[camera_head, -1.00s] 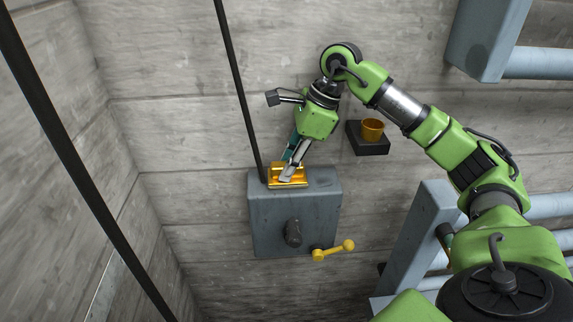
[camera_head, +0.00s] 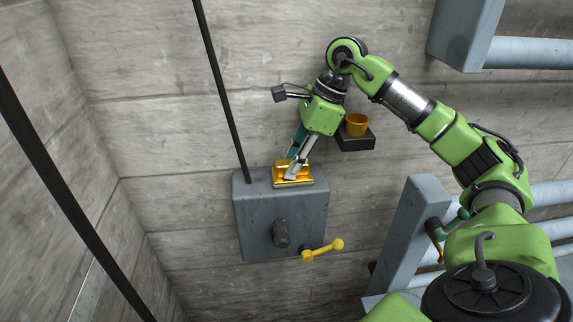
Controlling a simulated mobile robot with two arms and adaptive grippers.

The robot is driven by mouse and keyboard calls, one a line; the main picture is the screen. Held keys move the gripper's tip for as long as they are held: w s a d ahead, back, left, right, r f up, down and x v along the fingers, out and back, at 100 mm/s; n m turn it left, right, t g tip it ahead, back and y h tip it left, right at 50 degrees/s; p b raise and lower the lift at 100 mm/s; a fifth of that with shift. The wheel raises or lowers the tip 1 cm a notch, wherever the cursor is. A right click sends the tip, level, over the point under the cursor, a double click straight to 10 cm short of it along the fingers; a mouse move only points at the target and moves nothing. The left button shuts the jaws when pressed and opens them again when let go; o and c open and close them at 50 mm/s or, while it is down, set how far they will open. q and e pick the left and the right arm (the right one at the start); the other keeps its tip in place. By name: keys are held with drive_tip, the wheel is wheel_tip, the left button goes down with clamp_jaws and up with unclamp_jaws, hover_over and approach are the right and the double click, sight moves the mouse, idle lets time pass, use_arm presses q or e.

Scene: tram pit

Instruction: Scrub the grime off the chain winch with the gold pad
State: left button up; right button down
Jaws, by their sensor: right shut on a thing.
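The chain winch (camera_head: 255,215) is a grey box against the concrete wall, with a dark round knob (camera_head: 281,233) and a yellow crank (camera_head: 323,250) on its front. A dark chain or cable (camera_head: 220,90) runs up from its top left. My right gripper (camera_head: 294,170) is shut on the gold pad (camera_head: 304,183). It reaches down at a slant from the upper right. The pad lies over the top of the winch, right of the middle, and appears to touch it. I cannot make out grime; the pad covers part of the top. My left gripper is not in view.
An orange cup (camera_head: 357,125) stands on a small dark shelf (camera_head: 356,143) on the wall, close to my right gripper. Blue-grey posts and pipes (camera_head: 408,225) stand at the right. A thick dark line (camera_head: 60,190) crosses the left side.

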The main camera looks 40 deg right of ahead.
drive_tip(key=shift+s+d+f+b, duration=0.1)
drive_tip(key=shift+s+d+b, duration=0.1)
drive_tip(key=shift+d+b, duration=0.15)
